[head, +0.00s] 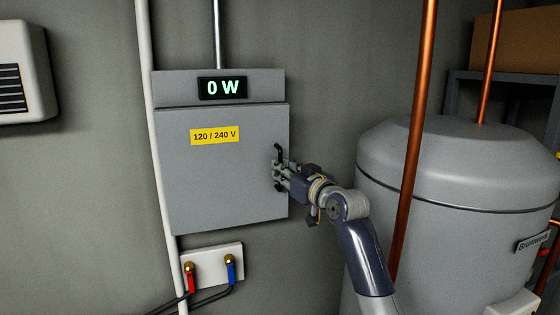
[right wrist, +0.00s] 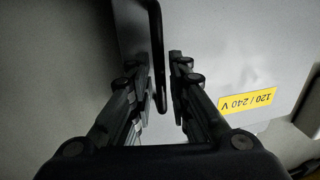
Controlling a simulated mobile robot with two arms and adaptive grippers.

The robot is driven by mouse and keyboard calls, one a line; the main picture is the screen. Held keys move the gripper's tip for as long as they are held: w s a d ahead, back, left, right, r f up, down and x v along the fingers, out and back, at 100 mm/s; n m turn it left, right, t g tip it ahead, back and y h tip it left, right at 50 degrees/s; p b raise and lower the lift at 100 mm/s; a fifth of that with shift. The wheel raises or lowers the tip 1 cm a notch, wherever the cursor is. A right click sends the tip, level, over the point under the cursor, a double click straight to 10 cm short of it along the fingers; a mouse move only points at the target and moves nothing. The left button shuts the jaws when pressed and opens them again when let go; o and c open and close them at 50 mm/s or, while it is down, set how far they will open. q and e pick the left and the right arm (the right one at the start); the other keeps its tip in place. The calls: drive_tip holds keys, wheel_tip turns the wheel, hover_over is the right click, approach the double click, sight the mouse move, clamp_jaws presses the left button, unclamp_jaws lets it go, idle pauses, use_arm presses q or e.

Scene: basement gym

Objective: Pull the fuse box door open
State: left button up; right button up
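The grey fuse box door (head: 225,175) carries a yellow 120/240 V label (head: 214,135) and looks closed; a small gap would be hard to tell. Its black upright handle (head: 278,152) is near the right edge. My right gripper (head: 279,173) is at the handle, reaching in from the right. In the right wrist view, the handle (right wrist: 158,50) passes between the two fingers (right wrist: 163,85). My left gripper is out of view.
A "0 W" display (head: 222,88) sits above the door. A white pipe (head: 148,120) runs along the box's left side. A copper pipe (head: 414,130) and a grey tank (head: 460,185) stand right of my arm. Red and blue valves (head: 211,268) are below the box.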

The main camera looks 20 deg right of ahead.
drive_tip(key=shift+p+x, duration=0.3)
drive_tip(key=shift+x, duration=0.7)
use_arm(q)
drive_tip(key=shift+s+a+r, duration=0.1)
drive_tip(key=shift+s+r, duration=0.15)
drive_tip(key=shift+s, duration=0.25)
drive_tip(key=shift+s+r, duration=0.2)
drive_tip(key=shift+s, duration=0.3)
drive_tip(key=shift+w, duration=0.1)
use_arm(e)
drive_tip(key=shift+c, duration=0.2)
clamp_jaws()
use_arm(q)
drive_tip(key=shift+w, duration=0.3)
